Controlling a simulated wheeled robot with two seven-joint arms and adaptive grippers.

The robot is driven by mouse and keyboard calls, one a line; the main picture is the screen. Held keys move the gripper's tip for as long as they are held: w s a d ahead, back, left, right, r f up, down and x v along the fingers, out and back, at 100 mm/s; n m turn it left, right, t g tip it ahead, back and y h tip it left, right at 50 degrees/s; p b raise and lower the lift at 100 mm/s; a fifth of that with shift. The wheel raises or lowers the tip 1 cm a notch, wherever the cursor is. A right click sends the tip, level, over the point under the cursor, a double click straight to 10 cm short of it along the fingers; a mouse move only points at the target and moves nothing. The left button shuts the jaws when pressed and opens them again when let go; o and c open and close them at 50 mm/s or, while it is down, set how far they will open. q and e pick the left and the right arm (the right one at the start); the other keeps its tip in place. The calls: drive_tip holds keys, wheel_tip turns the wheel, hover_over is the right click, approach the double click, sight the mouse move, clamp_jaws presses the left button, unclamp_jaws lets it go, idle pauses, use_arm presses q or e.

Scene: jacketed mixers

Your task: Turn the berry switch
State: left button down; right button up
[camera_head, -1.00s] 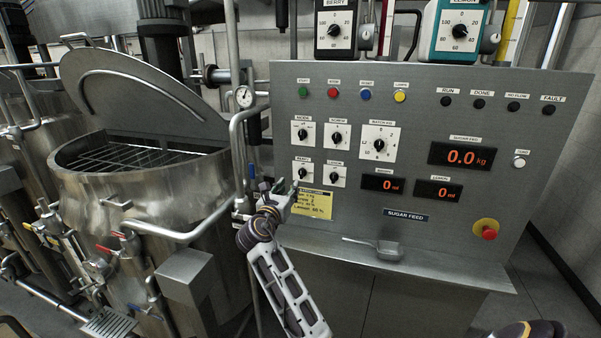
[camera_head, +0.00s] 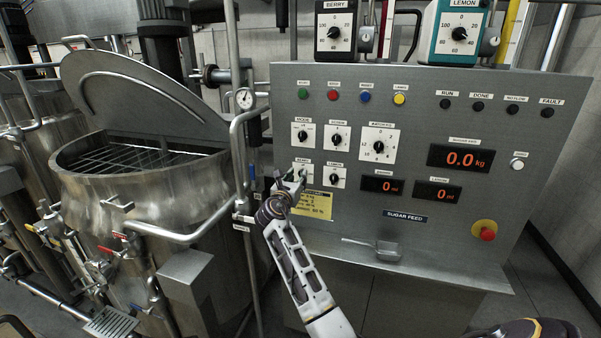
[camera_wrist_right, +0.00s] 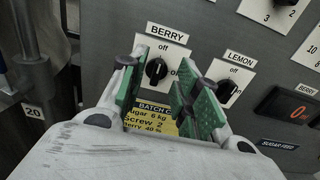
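The berry switch (camera_head: 309,172) is a black knob on a white plate, low at the left of the grey control panel. The gripper partly covers it in the head view. My right gripper (camera_head: 291,183) is at the berry switch's lower left. In the wrist view its green-padded fingers (camera_wrist_right: 168,72) are open, and the knob appears between them, nearer the left finger. Contact cannot be told. My left gripper is not in view.
The lemon switch (camera_head: 335,180) sits close to the right of the berry switch. A yellow batch card (camera_head: 318,206) is just below. A steel mixer (camera_head: 140,190) and a vertical pipe (camera_head: 239,150) stand to the left. A scoop (camera_head: 386,252) lies on the panel's ledge.

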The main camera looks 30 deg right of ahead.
drive_tip(key=shift+p+x, duration=0.3)
drive_tip(key=shift+x, duration=2.05)
drive_tip(key=shift+c, duration=0.5)
clamp_jaws()
